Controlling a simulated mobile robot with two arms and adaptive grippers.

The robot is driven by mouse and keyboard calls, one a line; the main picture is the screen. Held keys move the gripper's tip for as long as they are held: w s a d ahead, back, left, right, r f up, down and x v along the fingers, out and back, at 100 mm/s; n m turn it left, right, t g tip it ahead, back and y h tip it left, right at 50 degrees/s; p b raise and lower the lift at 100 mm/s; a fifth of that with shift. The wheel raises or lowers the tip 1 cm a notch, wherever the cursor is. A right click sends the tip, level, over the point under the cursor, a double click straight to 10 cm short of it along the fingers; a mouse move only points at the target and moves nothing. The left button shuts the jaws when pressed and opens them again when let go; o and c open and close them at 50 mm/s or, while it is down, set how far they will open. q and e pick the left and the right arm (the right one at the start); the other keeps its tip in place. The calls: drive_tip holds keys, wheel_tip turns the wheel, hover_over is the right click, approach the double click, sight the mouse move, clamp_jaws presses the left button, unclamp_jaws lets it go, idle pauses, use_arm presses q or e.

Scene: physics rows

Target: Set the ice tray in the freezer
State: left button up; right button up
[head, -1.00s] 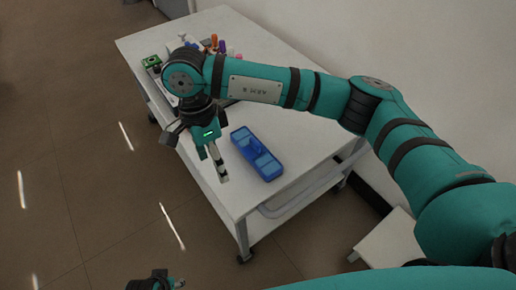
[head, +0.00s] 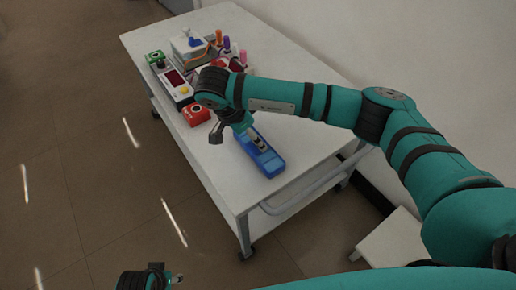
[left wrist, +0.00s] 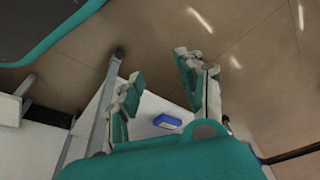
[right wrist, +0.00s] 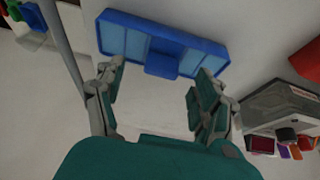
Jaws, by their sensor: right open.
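A long blue tray-like object (head: 270,164) with lighter blue panels and a raised block in its middle lies on the white table (head: 200,145). It may be the ice tray. My right gripper (head: 256,143) is over it, with part of it hidden behind the fingers. In the right wrist view the blue object (right wrist: 162,45) lies just beyond the open, empty fingers (right wrist: 160,85). I cannot tell whether they touch it. My left gripper (head: 172,279) is low at the bottom edge, away from the table. In the left wrist view its fingers (left wrist: 160,80) are apart and empty. No freezer shows.
A grey device with a dark display (head: 175,82), a red box (head: 195,114), a green block (head: 154,57) and several coloured markers crowd the table's far end. A rail (head: 315,185) runs along the near edge. The wall borders the right side.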

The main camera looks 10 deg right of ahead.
sight(270, 163)
drive_tip(key=shift+w+b+x, duration=0.1)
drive_tip(key=shift+b+x, duration=0.05)
drive_tip(key=shift+x, duration=1.2)
drive_tip(key=shift+w+b+x, duration=0.15)
drive_tip(key=shift+x, duration=1.2)
use_arm(q)
wheel_tip(270, 163, up, 2)
drive_tip(key=shift+r, duration=0.25)
drive_tip(key=shift+w, duration=0.1)
use_arm(e)
drive_tip(key=shift+c, duration=0.4)
drive_tip(key=shift+r, duration=0.1)
clamp_jaws()
